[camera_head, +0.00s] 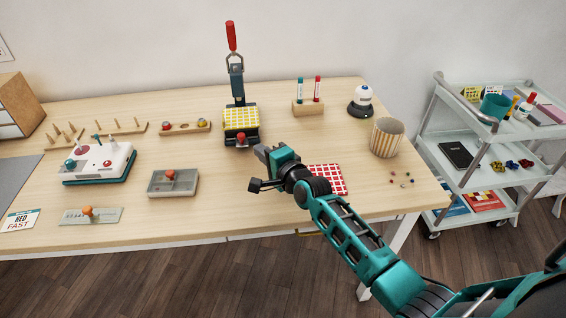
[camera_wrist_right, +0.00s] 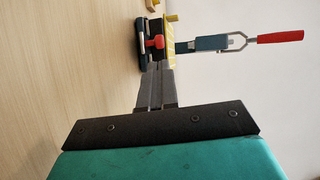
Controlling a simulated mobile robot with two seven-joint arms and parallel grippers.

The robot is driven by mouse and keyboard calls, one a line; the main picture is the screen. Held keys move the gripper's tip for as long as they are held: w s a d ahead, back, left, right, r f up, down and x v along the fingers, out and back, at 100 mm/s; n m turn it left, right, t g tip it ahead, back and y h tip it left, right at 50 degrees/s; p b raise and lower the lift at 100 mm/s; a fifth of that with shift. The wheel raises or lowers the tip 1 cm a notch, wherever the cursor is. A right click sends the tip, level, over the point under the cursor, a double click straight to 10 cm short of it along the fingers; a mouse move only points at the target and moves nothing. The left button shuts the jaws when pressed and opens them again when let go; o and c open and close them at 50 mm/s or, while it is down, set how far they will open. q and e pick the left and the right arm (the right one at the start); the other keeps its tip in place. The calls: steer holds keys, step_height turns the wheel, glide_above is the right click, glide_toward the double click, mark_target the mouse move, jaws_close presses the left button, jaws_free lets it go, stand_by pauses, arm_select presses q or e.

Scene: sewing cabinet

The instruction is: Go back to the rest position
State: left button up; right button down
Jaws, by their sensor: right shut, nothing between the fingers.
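My right gripper (camera_head: 262,154) is over the wooden table, just in front of the press with the red-tipped lever. Its fingers are together with nothing between them. In the right wrist view the closed fingers (camera_wrist_right: 156,75) point toward the press's red knob (camera_wrist_right: 156,42); whether they touch it I cannot tell. The press (camera_head: 240,120) has a yellow checked pad on top, and its lever (camera_head: 232,50) stands upright. My right arm comes in from the lower right, above a red checked cloth (camera_head: 330,178). My left gripper is not in view.
On the table (camera_head: 230,210) stand a striped cup (camera_head: 387,138), a white-topped dispenser (camera_head: 361,101), a wooden rack (camera_head: 308,108) with two tubes, a grey tray (camera_head: 173,184) and a white switch box (camera_head: 98,163). Small beads lie near the right edge. A trolley (camera_head: 480,178) stands right of the table.

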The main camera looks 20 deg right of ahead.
steer(key=p+v, duration=0.1)
steer(key=v, duration=0.4)
steer(key=shift+s+r, duration=0.1)
steer(key=shift+s, duration=0.2)
steer(key=shift+s+d, duration=0.1)
steer(key=shift+s, duration=0.4)
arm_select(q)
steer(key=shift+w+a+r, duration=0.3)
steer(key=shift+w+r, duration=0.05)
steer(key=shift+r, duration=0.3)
arm_select(e)
steer(key=shift+s, duration=0.1)
